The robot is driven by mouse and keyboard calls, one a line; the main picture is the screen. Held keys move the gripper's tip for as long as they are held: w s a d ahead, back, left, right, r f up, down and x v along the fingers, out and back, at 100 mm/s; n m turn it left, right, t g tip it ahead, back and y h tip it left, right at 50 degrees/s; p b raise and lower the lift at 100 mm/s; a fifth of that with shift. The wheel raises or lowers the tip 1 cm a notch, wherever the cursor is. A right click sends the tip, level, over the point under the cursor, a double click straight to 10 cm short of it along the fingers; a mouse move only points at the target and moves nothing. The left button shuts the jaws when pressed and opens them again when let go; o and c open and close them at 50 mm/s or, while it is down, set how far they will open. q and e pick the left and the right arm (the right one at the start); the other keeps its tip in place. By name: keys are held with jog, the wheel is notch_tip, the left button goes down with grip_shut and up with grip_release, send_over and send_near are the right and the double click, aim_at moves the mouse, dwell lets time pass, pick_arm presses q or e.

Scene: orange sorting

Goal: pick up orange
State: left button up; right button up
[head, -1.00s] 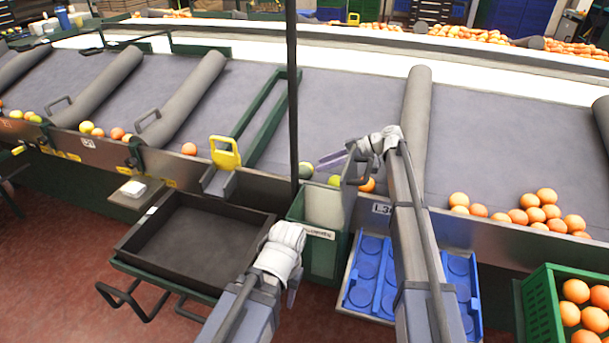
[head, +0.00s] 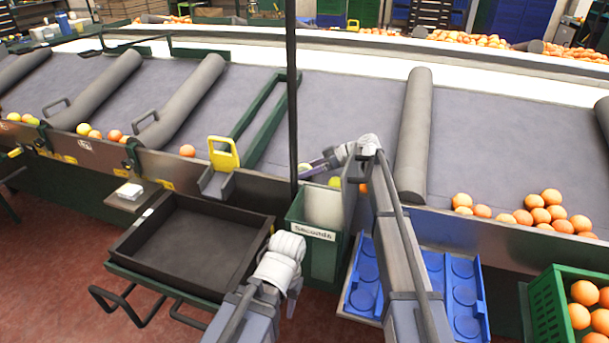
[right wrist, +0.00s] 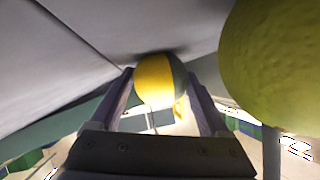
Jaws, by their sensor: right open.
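My right gripper (head: 318,163) reaches over the lower end of the grey belt, behind the seconds bin. In the right wrist view it is open (right wrist: 160,88), with a yellow-and-green fruit (right wrist: 164,72) between or just beyond its fingertips; contact cannot be told. A large yellow-green fruit (right wrist: 275,60) is close at the right, outside the fingers. An orange (head: 363,188) is mostly hidden by my right arm. My left gripper (head: 293,297) hangs low by the bin, its fingers unclear.
The green seconds bin (head: 318,255) stands before the belt. An empty dark tray (head: 150,252) is at its left, blue trays (head: 362,292) at its right. Several oranges (head: 541,214) lie at the right belt edge. A green crate (head: 546,305) holds oranges. A dark post (head: 292,100) rises centrally.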

jog(key=c, duration=1.1)
pick_arm(q)
jog(key=shift+r, duration=0.1)
pick_arm(e)
jog(key=shift+r, duration=0.1)
